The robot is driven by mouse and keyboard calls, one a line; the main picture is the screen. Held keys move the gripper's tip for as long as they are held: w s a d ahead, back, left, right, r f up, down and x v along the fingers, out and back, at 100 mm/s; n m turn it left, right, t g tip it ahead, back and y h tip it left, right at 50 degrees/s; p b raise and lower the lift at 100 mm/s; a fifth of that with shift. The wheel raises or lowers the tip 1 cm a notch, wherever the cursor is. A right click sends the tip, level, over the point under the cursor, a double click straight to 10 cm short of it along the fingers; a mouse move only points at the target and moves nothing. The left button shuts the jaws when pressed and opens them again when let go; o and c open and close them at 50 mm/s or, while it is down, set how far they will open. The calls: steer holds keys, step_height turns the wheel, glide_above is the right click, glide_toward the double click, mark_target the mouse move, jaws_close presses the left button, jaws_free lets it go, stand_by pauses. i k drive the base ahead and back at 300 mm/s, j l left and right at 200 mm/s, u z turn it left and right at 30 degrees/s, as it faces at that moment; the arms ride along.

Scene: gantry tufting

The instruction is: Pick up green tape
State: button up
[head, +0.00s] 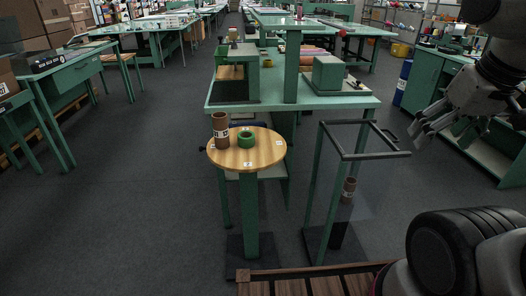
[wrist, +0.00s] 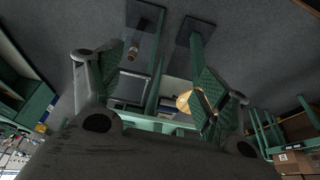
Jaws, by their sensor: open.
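The green tape (head: 246,143) is a roll lying flat on a small round wooden tabletop (head: 263,160) in the head view. A brown tube with a white label (head: 221,131) stands upright just left of it. My gripper (head: 428,125) is at the right of the head view, open and empty, well to the right of the tape and apart from it. In the wrist view my open gripper (wrist: 150,78) shows both fingers spread. A bit of wooden tabletop (wrist: 184,101) shows beside the right finger; I cannot make out the tape there.
A green metal frame (head: 375,156) stands right of the round table, with another brown tube (head: 348,190) low inside it. A green workbench (head: 320,100) stands behind. Open grey floor (head: 130,200) lies to the left.

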mark_target(245, 139)
steer(key=i+l+u, duration=0.1)
steer(key=i+u, duration=0.25)
steer(key=i, duration=0.2)
steer(key=i+l+u, duration=0.3)
steer(key=i, duration=0.3)
